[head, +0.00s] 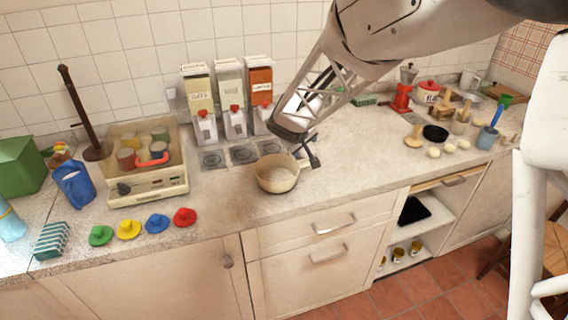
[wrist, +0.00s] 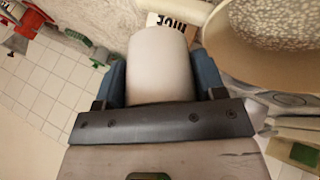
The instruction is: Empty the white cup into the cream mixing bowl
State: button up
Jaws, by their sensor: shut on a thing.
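The cream mixing bowl (head: 277,183) stands on the counter in front of the dispensers, close to my gripper (head: 302,150). In the wrist view the bowl (wrist: 228,50) fills the upper right corner. A pale speckled surface shows inside its rim; I cannot tell what it is. My gripper (wrist: 160,82) is shut on the white cup (wrist: 159,55), with a blue finger on each side of it. The cup looks tilted beside the bowl, and its opening and contents are hidden. In the head view I cannot make out the cup clearly behind my gripper.
Three dispensers (head: 232,95) stand against the tiled wall behind the bowl. A scale-like appliance (head: 150,185) with jars is to the left, and several coloured knobbed lids (head: 157,223) lie along the front edge. The counter right of the bowl is clear.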

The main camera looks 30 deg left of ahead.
jog(key=shift+w+d+f+g, duration=0.2)
jog(key=shift+w+d+g, duration=0.1)
jog(key=shift+w+g, duration=0.1)
jog(key=shift+w+d+f+g+y, duration=0.1)
jog(key=shift+w+d+g+y, duration=0.15)
jog(key=shift+g+y, duration=0.2)
jog(key=shift+w+d+r+m+g+y, duration=0.35)
jog(key=shift+w+r+m+g+y, duration=0.15)
jog(key=shift+g, duration=0.25)
jog(key=shift+w+d+f+g, duration=0.15)
jog(key=shift+w+g, duration=0.1)
jog(key=shift+g, duration=0.05)
jog(key=shift+w+y, duration=0.1)
jog(key=shift+y, duration=0.15)
jog(key=shift+w+d+f+g, duration=0.15)
jog(key=shift+d+g, duration=0.1)
jog(key=shift+g, duration=0.15)
jog(key=shift+w+y, duration=0.1)
jog(key=shift+y, duration=0.3)
